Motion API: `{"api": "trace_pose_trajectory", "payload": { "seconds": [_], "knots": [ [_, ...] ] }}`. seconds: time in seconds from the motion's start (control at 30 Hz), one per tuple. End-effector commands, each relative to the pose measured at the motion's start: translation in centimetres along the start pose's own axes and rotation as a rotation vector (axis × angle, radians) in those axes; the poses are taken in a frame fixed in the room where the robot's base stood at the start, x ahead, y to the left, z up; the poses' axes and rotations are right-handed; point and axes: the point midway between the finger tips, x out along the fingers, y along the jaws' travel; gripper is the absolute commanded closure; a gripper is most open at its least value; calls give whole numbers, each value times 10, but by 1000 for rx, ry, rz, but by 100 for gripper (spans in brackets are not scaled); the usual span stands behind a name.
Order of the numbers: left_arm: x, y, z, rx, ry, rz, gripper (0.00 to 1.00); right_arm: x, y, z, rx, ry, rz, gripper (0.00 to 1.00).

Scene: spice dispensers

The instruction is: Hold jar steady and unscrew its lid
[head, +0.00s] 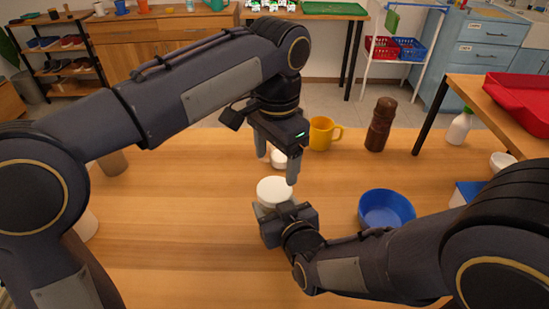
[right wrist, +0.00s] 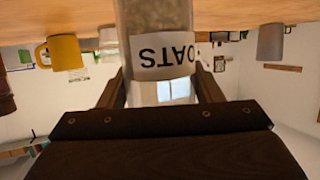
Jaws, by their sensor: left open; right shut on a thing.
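A clear jar (right wrist: 156,14) with an "OATS" label stands on the wooden table; the right wrist view shows it upside down. In the head view its round white lid (head: 274,189) is on top. My right gripper (right wrist: 162,82) is shut on the jar's body, one finger on each side. In the head view the right gripper (head: 277,208) hides most of the jar below the lid. My left gripper (head: 278,163) is open and points down, above and slightly behind the lid, with nothing between its fingers.
A small white-topped item (head: 279,158) sits behind the jar, partly hidden by the left fingers. A yellow mug (head: 321,133) and a brown pepper mill (head: 380,125) stand farther back. A blue bowl (head: 386,211) is right of the jar. The table left of the jar is mostly clear.

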Motion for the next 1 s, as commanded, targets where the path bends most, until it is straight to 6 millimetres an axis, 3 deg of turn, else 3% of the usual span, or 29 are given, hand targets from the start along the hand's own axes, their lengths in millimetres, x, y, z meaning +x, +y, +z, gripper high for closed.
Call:
{"api": "trace_pose_trajectory", "payload": {
  "seconds": [0.7,0.9,1.0],
  "knots": [
    [-1,-1,0,1972,3,-2,26,0,0,0,0,1,0,100],
    [-3,-2,1,2393,5,-13,26,0,0,0,0,1,0,100],
    [-4,-2,1,2522,6,-18,26,0,0,0,0,1,0,100]
  ]
}}
